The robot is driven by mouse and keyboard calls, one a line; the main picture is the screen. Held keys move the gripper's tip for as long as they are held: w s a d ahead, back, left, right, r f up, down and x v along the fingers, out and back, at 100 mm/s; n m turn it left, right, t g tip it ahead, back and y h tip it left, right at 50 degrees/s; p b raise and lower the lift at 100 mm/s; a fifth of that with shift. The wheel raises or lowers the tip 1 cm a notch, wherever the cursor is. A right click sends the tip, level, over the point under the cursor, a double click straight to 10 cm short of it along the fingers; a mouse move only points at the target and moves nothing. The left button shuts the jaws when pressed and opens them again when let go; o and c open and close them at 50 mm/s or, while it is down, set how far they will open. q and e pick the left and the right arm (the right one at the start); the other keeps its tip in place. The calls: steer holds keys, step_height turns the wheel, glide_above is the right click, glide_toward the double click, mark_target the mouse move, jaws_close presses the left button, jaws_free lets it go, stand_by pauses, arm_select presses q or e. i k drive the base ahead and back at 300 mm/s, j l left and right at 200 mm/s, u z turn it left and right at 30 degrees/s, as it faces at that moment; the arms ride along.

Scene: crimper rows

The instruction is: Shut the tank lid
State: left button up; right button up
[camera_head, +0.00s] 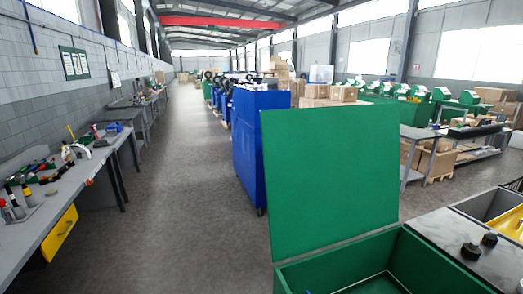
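The green tank (290,273) stands at the bottom right, close in front of me, its box cut off by the lower edge of the picture. Its lid (332,178) is a flat green panel that stands up, nearly upright, at the far left side of the tank, so the tank is open. Part of the tank's inside shows, with a pale edge low down. Neither of my grippers is in view.
A machine top with black knobs (471,251) adjoins the tank at right. A blue cabinet (247,145) stands behind the lid. A workbench (62,205) with tools runs along the left wall. The grey floor aisle (180,190) between is clear.

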mark_target(332, 173)
steer(key=i+z, duration=0.15)
steer(key=z, duration=1.1)
steer(key=i+j+z, duration=0.2)
steer(key=j+z, duration=0.2)
steer(key=j, duration=0.25)
steer(key=i+j+z, duration=0.15)
steer(key=j+z, duration=0.25)
steer(key=j, duration=0.3)
steer(key=j+z, duration=0.4)
steer(key=j, duration=0.35)
steer(key=k+j+z, duration=0.1)
steer(key=j+z, duration=0.3)
steer(key=j, duration=0.3)
steer(key=k+j, duration=0.1)
steer(key=j, duration=1)
steer(key=k+j, duration=0.15)
steer(key=j, duration=0.35)
steer(key=k+j, duration=0.1)
steer(key=j, duration=0.45)
